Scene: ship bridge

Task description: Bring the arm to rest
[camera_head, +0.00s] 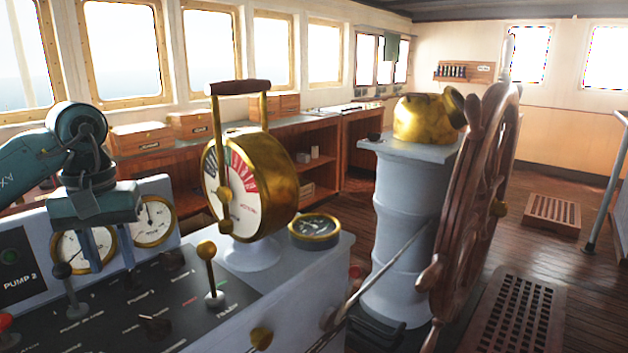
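My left arm comes in from the left edge, and my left gripper (94,252) points down over the grey control console (300,290). Its narrow fingers hang in front of two round gauges (152,221). I cannot tell how far apart the fingers are, and I see nothing held between them. A dark-knobbed lever (70,295) stands just left of and below the fingertips; whether they touch it is unclear. My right gripper is out of view.
A brass engine telegraph (275,180) and a brass-knobbed lever (209,270) rise from the console. A wooden ship's wheel (470,200) and a grey pedestal (410,220) stand to the right. A wooden grating (515,318) lies on the floor.

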